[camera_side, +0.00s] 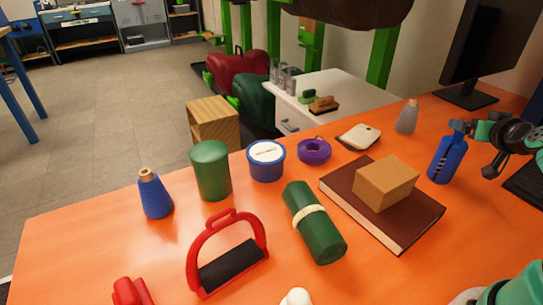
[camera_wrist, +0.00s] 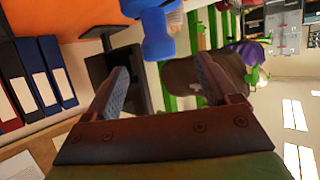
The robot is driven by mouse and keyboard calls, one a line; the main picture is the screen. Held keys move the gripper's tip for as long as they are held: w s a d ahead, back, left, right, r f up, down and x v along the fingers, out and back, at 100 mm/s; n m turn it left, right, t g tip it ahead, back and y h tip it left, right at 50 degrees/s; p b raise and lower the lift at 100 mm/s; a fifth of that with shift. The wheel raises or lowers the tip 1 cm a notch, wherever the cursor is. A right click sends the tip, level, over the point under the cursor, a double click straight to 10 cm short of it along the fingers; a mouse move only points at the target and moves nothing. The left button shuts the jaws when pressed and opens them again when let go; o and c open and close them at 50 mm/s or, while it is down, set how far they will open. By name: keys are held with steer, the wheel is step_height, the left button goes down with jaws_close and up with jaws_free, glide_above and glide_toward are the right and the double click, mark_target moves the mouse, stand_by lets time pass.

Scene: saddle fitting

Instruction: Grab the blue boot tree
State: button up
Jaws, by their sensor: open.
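The blue boot tree (camera_side: 445,160) stands upright on the right part of the orange table, with dark slots down its side. In the wrist view the boot tree (camera_wrist: 157,32) enters from the top edge, its end showing beyond the gap between the fingers. My gripper (camera_side: 459,127) reaches in from the right, close to the boot tree's upper end. In the wrist view my gripper (camera_wrist: 162,66) is open, with both fingers spread and nothing held between them. Whether a finger touches the boot tree cannot be told.
A brown book (camera_side: 405,225) bearing a tan block (camera_side: 386,182) lies left of the boot tree. A grey cone (camera_side: 407,117) and a monitor (camera_side: 490,50) stand behind it.

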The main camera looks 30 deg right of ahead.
steer(key=shift+w+f, duration=0.1)
steer(key=shift+f, duration=0.1)
steer(key=shift+x, duration=2.65)
jaws_close()
